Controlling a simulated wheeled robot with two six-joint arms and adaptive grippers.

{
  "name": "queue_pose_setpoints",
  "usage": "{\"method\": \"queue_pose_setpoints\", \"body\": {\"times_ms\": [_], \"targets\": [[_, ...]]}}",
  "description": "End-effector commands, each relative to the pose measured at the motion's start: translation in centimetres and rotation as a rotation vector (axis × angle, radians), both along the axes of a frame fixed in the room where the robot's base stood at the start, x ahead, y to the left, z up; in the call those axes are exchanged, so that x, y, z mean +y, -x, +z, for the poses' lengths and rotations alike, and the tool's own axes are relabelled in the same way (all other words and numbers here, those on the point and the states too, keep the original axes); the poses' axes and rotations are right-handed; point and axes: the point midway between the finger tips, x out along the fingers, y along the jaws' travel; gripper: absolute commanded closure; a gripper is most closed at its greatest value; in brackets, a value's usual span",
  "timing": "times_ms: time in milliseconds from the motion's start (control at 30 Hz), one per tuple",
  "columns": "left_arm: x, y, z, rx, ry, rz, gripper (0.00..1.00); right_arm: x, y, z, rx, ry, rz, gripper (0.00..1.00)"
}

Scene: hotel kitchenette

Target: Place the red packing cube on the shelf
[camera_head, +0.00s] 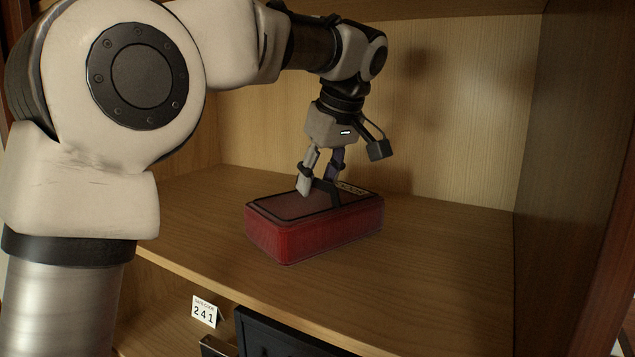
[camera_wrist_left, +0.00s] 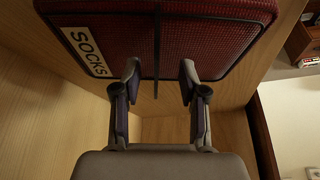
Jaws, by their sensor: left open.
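The red packing cube (camera_head: 318,239) lies flat on the wooden shelf (camera_head: 430,280), near its front edge. Its mesh top has a dark border and a white label reading SOCKS, clear in the left wrist view, where the cube (camera_wrist_left: 215,42) fills the upper part. My left gripper (camera_head: 318,186) points down at the cube's top, fingers apart. In the left wrist view, the gripper (camera_wrist_left: 160,82) has a finger on each side of a thin dark strap across the cube. Whether the fingertips touch the cube is unclear. My right gripper is out of view.
The shelf has a back wall, a right side wall (camera_head: 570,170) and a board above. Shelf surface right of the cube is bare. Below are a white card marked 241 (camera_head: 204,311) and a black box-like object (camera_head: 285,335).

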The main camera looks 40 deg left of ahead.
Motion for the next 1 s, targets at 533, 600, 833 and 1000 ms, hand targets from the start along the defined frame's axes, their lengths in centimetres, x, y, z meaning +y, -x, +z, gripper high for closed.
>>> {"method": "queue_pose_setpoints", "body": {"times_ms": [533, 600, 833, 1000], "targets": [[-11.2, 3.2, 3.6, -0.003, -0.004, -0.002, 0.58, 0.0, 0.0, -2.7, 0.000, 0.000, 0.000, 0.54], [-12.2, 3.5, 3.7, -0.002, -0.001, -0.001, 0.58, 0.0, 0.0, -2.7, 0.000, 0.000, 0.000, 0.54], [-13.1, 3.8, 3.8, -0.001, -0.001, 0.000, 0.58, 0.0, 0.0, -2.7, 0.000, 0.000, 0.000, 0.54], [-13.1, 3.7, 3.8, -0.001, -0.001, 0.000, 0.58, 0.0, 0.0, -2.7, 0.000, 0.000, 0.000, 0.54]]}}
